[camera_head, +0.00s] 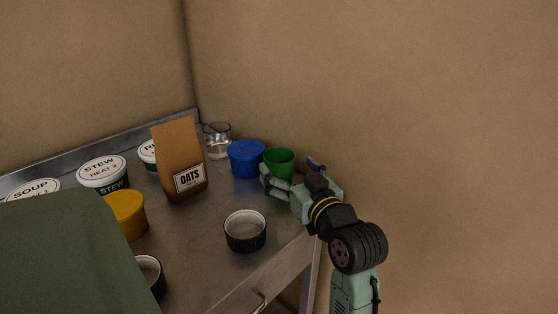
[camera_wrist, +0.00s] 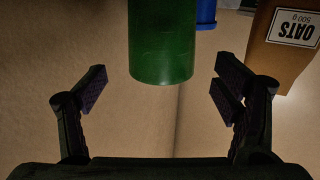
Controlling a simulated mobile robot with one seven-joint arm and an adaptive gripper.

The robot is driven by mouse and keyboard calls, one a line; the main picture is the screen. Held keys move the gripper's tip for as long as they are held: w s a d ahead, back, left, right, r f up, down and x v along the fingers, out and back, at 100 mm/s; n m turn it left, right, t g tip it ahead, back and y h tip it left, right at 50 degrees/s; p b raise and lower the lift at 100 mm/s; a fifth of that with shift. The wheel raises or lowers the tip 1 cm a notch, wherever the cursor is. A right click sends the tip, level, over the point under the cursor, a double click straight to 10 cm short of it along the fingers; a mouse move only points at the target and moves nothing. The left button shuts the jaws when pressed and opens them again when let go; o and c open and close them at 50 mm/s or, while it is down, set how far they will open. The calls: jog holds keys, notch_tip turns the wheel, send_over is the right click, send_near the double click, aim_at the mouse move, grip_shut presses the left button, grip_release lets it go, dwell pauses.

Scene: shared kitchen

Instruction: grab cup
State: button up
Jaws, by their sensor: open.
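A green cup (camera_head: 280,160) stands open-topped at the back right of the metal counter, beside a blue tub. It also shows large in the wrist view (camera_wrist: 162,45), at the top centre. My gripper (camera_head: 289,172) is open at the cup's near right side. In the wrist view my gripper (camera_wrist: 160,88) has its two fingers spread, one on each side of the line to the cup. A gap shows between each finger and the cup. Part of the cup's lower body is hidden behind my gripper in the head view.
The blue tub (camera_head: 246,158) stands close on the cup's left. A glass beaker (camera_head: 217,140), an oats bag (camera_head: 178,160), a black-sided ramekin (camera_head: 245,232), a yellow tub (camera_head: 126,214) and a stew tub (camera_head: 103,174) share the counter (camera_head: 200,235). A wall rises behind.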

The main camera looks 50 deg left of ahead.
aim_at(273, 153)
jog(key=x, duration=0.5)
jog(key=shift+s+f, duration=0.1)
jog(key=shift+c, duration=0.6)
jog(key=c, duration=1.1)
